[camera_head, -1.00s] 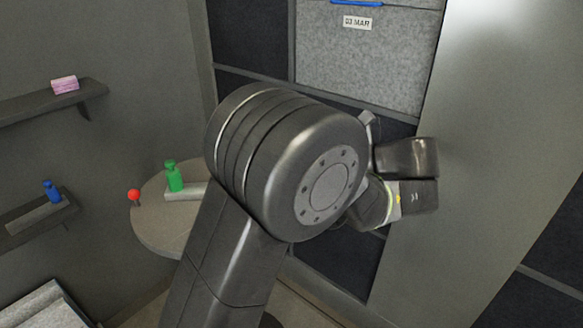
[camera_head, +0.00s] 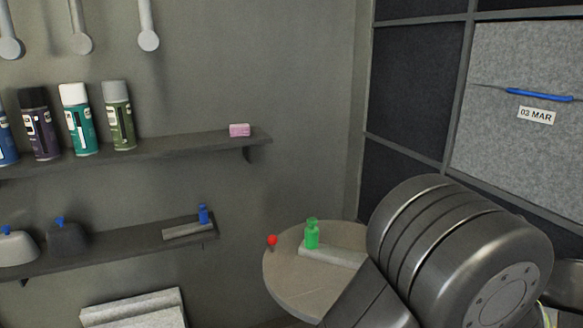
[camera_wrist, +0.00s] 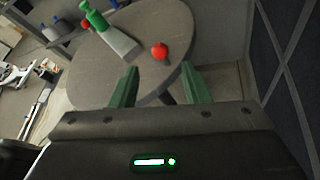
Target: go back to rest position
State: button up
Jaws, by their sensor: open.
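My gripper (camera_wrist: 162,88) shows in the wrist view with its two green fingers apart and nothing between them. Beyond the fingertips is a round grey table (camera_wrist: 80,78). In the head view my arm fills the lower right and the gripper itself is out of the picture.
A panel with a blue-handled tool (camera_head: 540,95) is at the right.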

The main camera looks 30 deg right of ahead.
jog(key=x, duration=0.8)
jog(key=shift+w+f+b, duration=0.15)
jog(key=shift+w+b, duration=0.1)
jog(key=shift+b, duration=0.1)
jog(key=shift+s, duration=0.1)
jog(key=p+v, duration=0.1)
jog(key=v, duration=1.2)
jog(key=b+x, duration=0.1)
jog(key=x, duration=1.2)
jog(key=shift+w+a, duration=0.1)
jog(key=shift+w, duration=0.1)
jog(key=shift+s+a+m+h, duration=0.55)
jog(key=shift+s+m+h, duration=0.05)
jog(key=shift+s+h, duration=0.1)
